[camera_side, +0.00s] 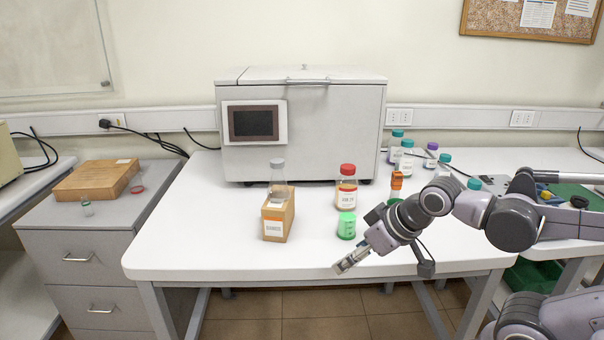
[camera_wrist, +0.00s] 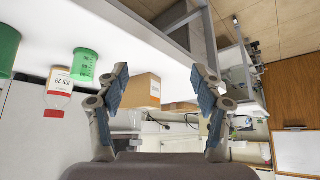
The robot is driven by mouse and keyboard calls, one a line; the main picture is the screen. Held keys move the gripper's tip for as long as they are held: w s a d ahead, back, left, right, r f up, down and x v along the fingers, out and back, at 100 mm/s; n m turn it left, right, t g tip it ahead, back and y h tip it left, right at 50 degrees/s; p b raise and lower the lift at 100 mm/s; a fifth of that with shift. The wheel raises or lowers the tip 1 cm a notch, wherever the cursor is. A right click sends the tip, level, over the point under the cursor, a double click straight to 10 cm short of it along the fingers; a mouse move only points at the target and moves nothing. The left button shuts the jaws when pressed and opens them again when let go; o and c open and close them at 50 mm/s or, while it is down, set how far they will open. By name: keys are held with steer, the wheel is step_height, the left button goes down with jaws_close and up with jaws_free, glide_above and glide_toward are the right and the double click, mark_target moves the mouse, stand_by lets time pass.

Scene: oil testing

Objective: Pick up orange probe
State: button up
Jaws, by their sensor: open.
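The orange probe (camera_side: 397,182) stands upright on the white table, right of the red-capped bottle. Its lower part is mostly hidden behind my arm, with a bit of green showing at its base. My gripper (camera_side: 350,264) is at the front edge of the table, in front and to the left of the probe, pointing down and left. In the wrist view my gripper (camera_wrist: 163,88) is open, its two blue-padded fingers wide apart with nothing held between them. I cannot make out the probe in the wrist view.
A green beaker (camera_side: 346,226) and a red-capped bottle (camera_side: 347,187) stand close behind my gripper. A cardboard box (camera_side: 287,216) with a clear bottle (camera_side: 278,172) at it is further left. A large grey machine (camera_side: 330,120) fills the back. Several capped bottles (camera_side: 406,158) stand behind the probe.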

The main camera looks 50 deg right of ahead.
steer(key=shift+d+r, duration=0.1)
steer(key=m+g+h, duration=0.4)
steer(key=m+g, duration=0.3)
steer(key=m, duration=1.1)
glide_toward(395, 189)
steer(key=x, duration=0.6)
steer(key=shift+d+r, duration=0.15)
steer(key=shift+d, duration=0.2)
steer(key=shift+w+x, duration=0.1)
steer(key=shift+x, duration=1.25)
steer(key=shift+w+x, duration=0.15)
steer(key=shift+x, duration=1.15)
steer(key=shift+d, duration=0.2)
steer(key=c, duration=1.3)
steer(key=shift+c, duration=0.2)
